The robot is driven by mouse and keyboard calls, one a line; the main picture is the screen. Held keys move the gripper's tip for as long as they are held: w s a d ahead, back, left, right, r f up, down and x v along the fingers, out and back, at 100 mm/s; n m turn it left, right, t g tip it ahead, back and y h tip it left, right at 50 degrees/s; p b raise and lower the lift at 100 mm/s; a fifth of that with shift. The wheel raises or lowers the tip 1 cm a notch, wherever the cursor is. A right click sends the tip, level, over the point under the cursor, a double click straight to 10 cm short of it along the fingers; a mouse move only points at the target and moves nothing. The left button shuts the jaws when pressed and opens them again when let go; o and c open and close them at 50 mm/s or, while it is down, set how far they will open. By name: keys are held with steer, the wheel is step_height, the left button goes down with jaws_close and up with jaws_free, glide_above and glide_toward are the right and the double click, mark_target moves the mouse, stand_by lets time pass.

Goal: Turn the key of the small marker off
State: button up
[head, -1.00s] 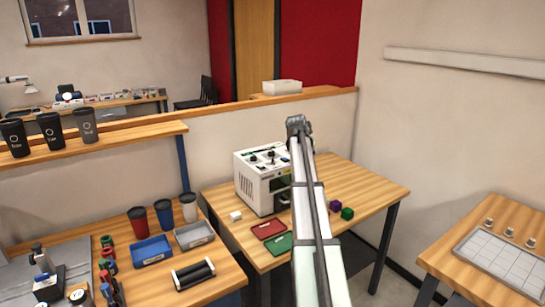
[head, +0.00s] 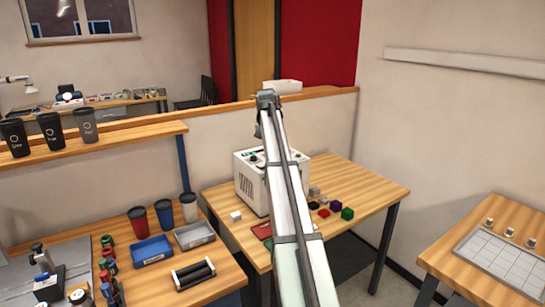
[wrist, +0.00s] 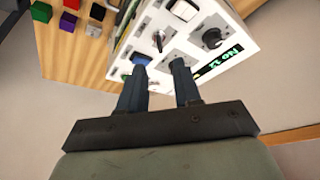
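The small marker (head: 244,184) is a white box on the wooden table, partly hidden behind my arm. The key-like switch shows just beyond the gap. A blue part lies by the left fingertip; contact cannot be told.
Small coloured blocks, including a purple one (head: 335,205) and a green one (head: 347,213), lie right of the marker. A low partition (head: 215,143) stands behind. The table's right side is clear.

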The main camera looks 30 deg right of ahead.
steer(key=x, duration=0.7)
steer(key=shift+f, duration=0.15)
jaws_close()
stand_by(0.3)
